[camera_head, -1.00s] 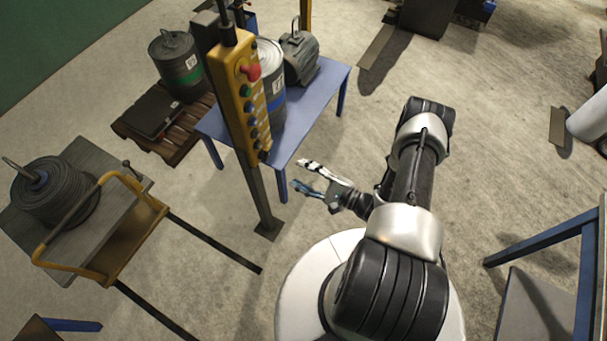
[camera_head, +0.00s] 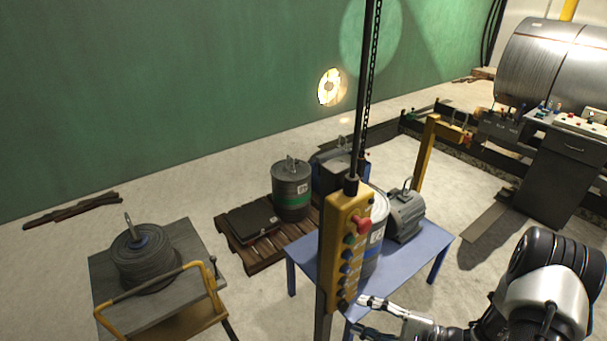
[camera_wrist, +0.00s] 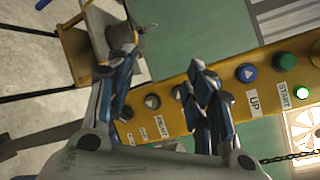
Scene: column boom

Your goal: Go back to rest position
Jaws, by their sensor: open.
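My gripper (camera_head: 362,316) is at the bottom of the head view, close to the lower end of a yellow control pendant (camera_head: 346,240). The pendant has a red knob and a column of green, blue and dark buttons. In the wrist view my gripper (camera_wrist: 160,95) is open, its two blue fingers apart with nothing held between them. The pendant (camera_wrist: 175,110) lies across the view behind the fingers, with UP and START labels to the right. I cannot tell whether a finger touches it. My arm is at the lower right of the head view.
A blue table (camera_head: 405,258) behind the pendant holds a drum and a grey motor (camera_head: 404,214). A cart (camera_head: 182,318) with a coiled cable stands left. A pallet (camera_head: 255,258) carries a drum (camera_head: 291,188) and a dark case. Floor at the far left is mostly clear.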

